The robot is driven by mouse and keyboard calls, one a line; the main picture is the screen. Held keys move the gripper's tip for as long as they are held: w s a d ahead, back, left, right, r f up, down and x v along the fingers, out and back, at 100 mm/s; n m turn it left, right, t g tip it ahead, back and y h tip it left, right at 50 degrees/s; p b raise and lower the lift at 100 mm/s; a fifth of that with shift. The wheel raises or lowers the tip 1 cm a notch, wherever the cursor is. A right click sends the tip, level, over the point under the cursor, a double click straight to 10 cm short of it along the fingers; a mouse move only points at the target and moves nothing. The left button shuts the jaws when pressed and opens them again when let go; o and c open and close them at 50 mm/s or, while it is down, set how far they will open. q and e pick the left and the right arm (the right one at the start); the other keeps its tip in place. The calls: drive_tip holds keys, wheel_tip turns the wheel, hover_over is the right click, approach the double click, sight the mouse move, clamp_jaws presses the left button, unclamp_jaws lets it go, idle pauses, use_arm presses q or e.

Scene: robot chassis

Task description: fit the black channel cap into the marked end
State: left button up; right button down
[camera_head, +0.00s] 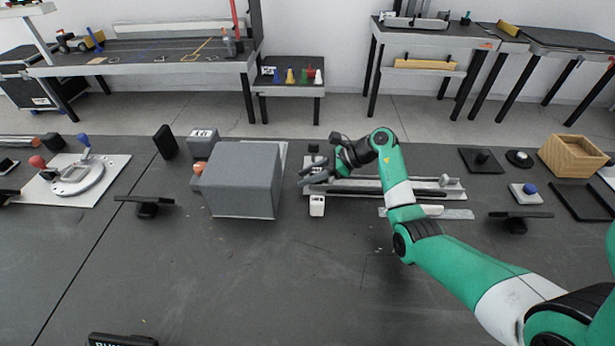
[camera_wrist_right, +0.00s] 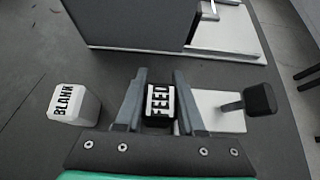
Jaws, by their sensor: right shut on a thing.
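My right gripper (camera_head: 318,173) is at the left end of a pale channel fixture (camera_head: 453,190) with a dark strip along it. In the right wrist view the fingers of this gripper (camera_wrist_right: 160,105) are shut on a small black block lettered FEED (camera_wrist_right: 160,103), which I take to be the black channel cap. The fingers hide its sides, and I cannot tell whether it touches the fixture. A white block (camera_head: 317,206) stands on the near side of the gripper; in the right wrist view it reads BLANK (camera_wrist_right: 73,103). My left gripper is not in view.
A large grey box (camera_head: 243,180) stands close to the left of the right gripper. A black knob (camera_head: 313,149) stands behind the fixture's left end; it also shows in the right wrist view (camera_wrist_right: 259,99). The table front is mostly clear.

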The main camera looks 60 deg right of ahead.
drive_tip(key=c, duration=0.5)
unclamp_jaws()
drive_tip(key=shift+f, duration=0.1)
drive_tip(key=shift+s+r, duration=0.15)
drive_tip(key=shift+r, duration=0.2)
drive_tip(key=p+v, duration=0.4)
drive_tip(key=v, duration=0.6)
drive_tip(key=shift+s+d+r+p, duration=0.1)
drive_tip(key=shift+r+p, duration=0.15)
drive_tip(key=shift+p, duration=0.05)
drive_tip(key=shift+s+d+r, duration=0.2)
drive_tip(key=shift+s+r, duration=0.05)
drive_tip(key=shift+s, duration=0.3)
